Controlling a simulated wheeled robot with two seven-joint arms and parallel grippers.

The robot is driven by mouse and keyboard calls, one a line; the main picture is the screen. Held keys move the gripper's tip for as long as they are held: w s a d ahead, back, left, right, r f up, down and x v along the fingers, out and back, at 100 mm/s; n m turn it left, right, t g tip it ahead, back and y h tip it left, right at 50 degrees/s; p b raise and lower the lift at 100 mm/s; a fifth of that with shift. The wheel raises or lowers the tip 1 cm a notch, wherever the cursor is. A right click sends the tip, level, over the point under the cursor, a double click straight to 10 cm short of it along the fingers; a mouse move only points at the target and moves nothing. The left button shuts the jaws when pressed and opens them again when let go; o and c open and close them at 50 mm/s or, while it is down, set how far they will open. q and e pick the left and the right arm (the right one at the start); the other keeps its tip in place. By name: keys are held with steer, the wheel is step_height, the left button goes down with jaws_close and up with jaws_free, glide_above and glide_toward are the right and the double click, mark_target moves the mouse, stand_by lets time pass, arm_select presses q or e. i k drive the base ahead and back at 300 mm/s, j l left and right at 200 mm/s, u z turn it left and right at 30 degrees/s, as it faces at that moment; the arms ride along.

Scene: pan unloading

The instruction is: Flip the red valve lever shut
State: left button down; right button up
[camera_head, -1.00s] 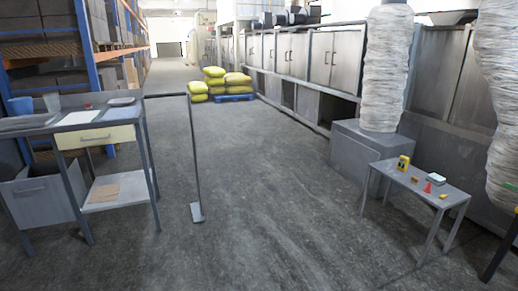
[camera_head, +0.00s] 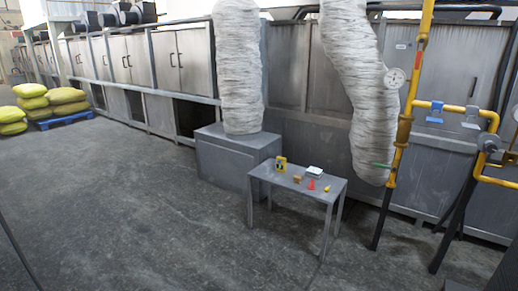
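Yellow pipework (camera_head: 389,178) stands upright at the right, with a horizontal yellow branch (camera_head: 462,106) running to the right. A round white gauge (camera_head: 395,78) sits on the upright pipe. Two small fittings, one blue (camera_head: 435,113) and one grey, hang at the branch. A small green lever (camera_head: 382,166) sticks out to the left low on the upright pipe. A blue-grey valve body (camera_head: 489,143) is at the right edge. I cannot clearly make out a red valve lever. Neither of my grippers is in view.
A small grey table (camera_head: 300,187) with several small items stands left of the pipes, beside a grey box (camera_head: 225,160). Wrapped white columns (camera_head: 240,70) and steel cabinets (camera_head: 290,60) line the back. Yellow sacks (camera_head: 68,96) lie far left. The floor (camera_head: 120,210) at left is clear.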

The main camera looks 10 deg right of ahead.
mark_target(422, 40)
steer(key=i+l+z, duration=0.2)
steer(key=i+z, duration=0.15)
steer(key=z, duration=0.15)
steer(key=i+z, duration=0.75)
steer(key=z, duration=0.2)
